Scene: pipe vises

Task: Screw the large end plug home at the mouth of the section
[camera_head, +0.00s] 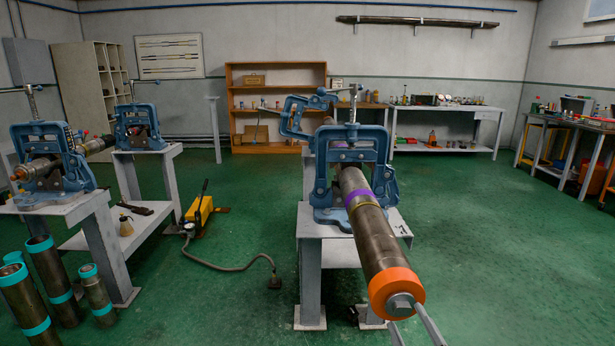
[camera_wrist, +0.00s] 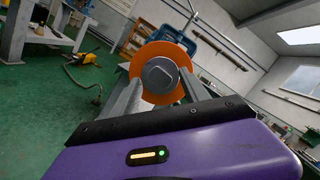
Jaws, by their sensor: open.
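The large end plug (camera_head: 403,304) shows as a grey hex head at the near mouth of the section (camera_head: 379,243), a long dark pipe with purple and yellow bands. An orange collar (camera_head: 391,285) surrounds the hex; I cannot tell whether it belongs to plug or pipe. In the wrist view, the plug's hex (camera_wrist: 160,76) faces me inside the orange ring (camera_wrist: 172,51). My gripper (camera_head: 406,317) is open, its two fingers on either side of the hex. In the wrist view, my gripper (camera_wrist: 160,84) shows no clear contact. The plug's thread is hidden.
A blue pipe vise (camera_head: 322,189) on a grey stand holds the section, which juts out towards me. Another vise bench (camera_head: 90,200) stands left, with upright pipes (camera_head: 52,270) below it. A yellow pump (camera_head: 200,213) with a hose lies between. Floor on the right is clear.

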